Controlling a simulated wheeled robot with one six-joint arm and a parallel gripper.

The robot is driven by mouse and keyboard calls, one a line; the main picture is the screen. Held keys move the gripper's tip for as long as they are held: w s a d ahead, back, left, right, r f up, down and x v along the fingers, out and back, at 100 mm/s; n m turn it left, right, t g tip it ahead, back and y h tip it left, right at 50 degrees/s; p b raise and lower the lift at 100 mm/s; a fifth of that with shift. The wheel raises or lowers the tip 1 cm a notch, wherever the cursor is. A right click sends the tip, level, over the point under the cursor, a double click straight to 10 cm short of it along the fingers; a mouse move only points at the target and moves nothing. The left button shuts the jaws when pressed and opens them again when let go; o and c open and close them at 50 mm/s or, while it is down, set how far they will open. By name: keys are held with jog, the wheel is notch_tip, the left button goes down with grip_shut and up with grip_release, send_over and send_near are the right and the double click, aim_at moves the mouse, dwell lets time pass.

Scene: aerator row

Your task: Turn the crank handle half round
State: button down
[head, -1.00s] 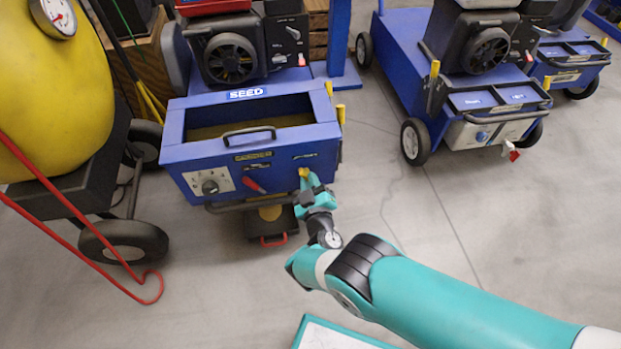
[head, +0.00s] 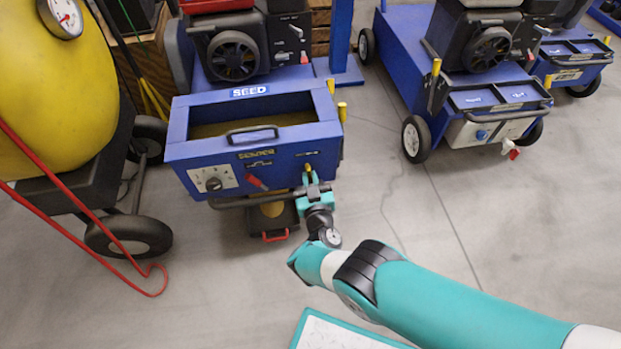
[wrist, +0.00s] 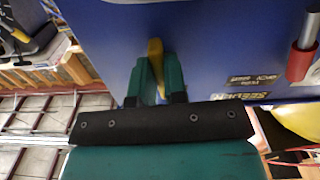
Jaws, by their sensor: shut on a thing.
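The crank handle (head: 308,168), a small yellow piece, stands out at the front right of the blue machine (head: 258,164) marked SEED. My gripper (head: 308,180) is at this handle, low on the machine's front face. In the wrist view, the yellow handle (wrist: 155,52) sits between the two green fingers of my gripper (wrist: 157,72), which are shut on it. The fingers cover the handle's lower part. How the handle joins the machine is hidden.
A red lever (head: 256,183) and a dial panel (head: 213,182) are left of my gripper. A dark bar (head: 240,202) runs below. A yellow tank (head: 60,100) with a red hose stands left. A second blue machine (head: 480,105) stands right, with clear floor between.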

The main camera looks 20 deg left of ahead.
jog(key=c, duration=1.2)
grip_release()
jog(key=shift+o, duration=0.2)
jog(key=shift+s, duration=0.1)
jog(key=p+v, duration=0.9)
jog(key=v, duration=0.8)
jog(key=shift+d, duration=0.2)
